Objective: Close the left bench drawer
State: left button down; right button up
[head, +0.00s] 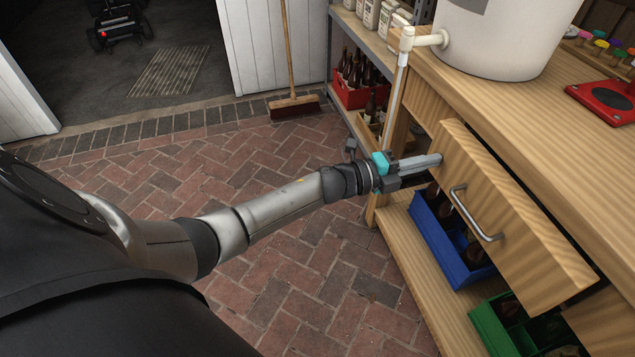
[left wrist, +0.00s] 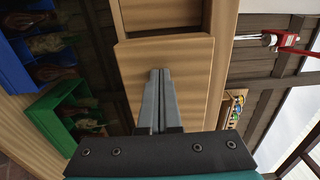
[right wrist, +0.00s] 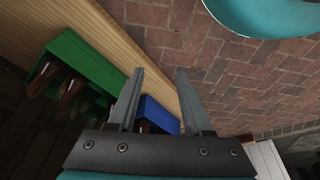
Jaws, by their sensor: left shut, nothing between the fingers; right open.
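The left bench drawer stands open, its wooden front (head: 515,225) sticking out from the bench with a dark gap behind its top edge. A metal bar handle (head: 475,217) is on the front. My left gripper (head: 440,159) is shut and empty, its fingertips at the left end of the drawer front. In the left wrist view the shut fingers (left wrist: 160,72) lie before a wooden panel (left wrist: 195,75); I cannot tell whether they touch it. My right gripper (right wrist: 155,72) is open and empty in the right wrist view, low near the bench's lower shelf.
A blue crate (head: 440,245) and a green crate (head: 495,325) of bottles sit on the lower shelf. A broom (head: 292,100) leans at the back. The brick floor (head: 240,110) is clear.

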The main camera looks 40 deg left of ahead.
aim_at(453, 155)
pick_arm(q)
jog(key=b+x, duration=0.1)
jog(key=x, duration=0.4)
jog(key=shift+w+d+b, duration=0.15)
jog(key=shift+w+b, duration=0.05)
jog(key=shift+b, duration=0.1)
jog(key=shift+r, duration=0.1)
jog(key=shift+w+d, duration=0.1)
pick_arm(e)
jog(key=shift+t, duration=0.4)
jog(key=r, duration=0.2)
jog(key=w+r, duration=0.1)
jog(key=r, duration=0.1)
jog(key=shift+w+a+r, duration=0.15)
jog(key=shift+r, duration=0.1)
pick_arm(q)
jog(key=shift+r, duration=0.15)
